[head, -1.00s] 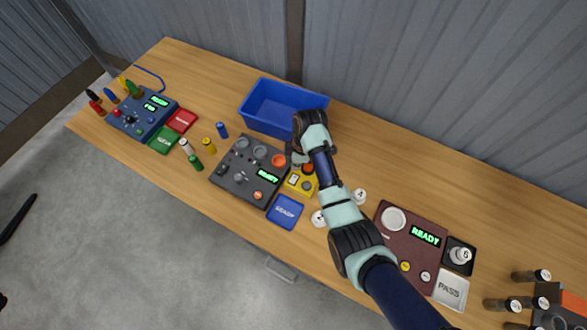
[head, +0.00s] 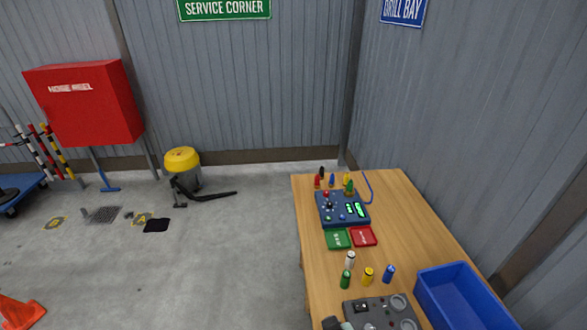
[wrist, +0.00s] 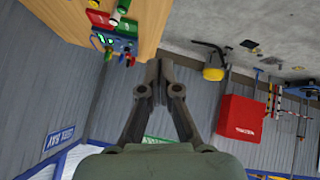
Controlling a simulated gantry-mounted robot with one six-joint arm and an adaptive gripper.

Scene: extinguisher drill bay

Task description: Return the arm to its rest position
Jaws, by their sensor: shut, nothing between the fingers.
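My gripper (wrist: 161,82) shows in the wrist view with its two dark fingers together and nothing between them. It hangs clear in the air, and the wrist view looks across the room upside down. The table (wrist: 150,22) with the blue control box (wrist: 112,42) is beyond it at the upper left, apart from the fingers. In the head view only a small dark and teal piece of my arm shows at the bottom edge, beside the grey panel (head: 378,312). My fingers are not seen there.
The wooden table (head: 405,225) carries green and red pads, several small coloured cylinders and a blue bin (head: 462,298). Open concrete floor (head: 215,265) lies to the left. A yellow vacuum (head: 183,163) and red cabinet (head: 85,103) stand by the wall.

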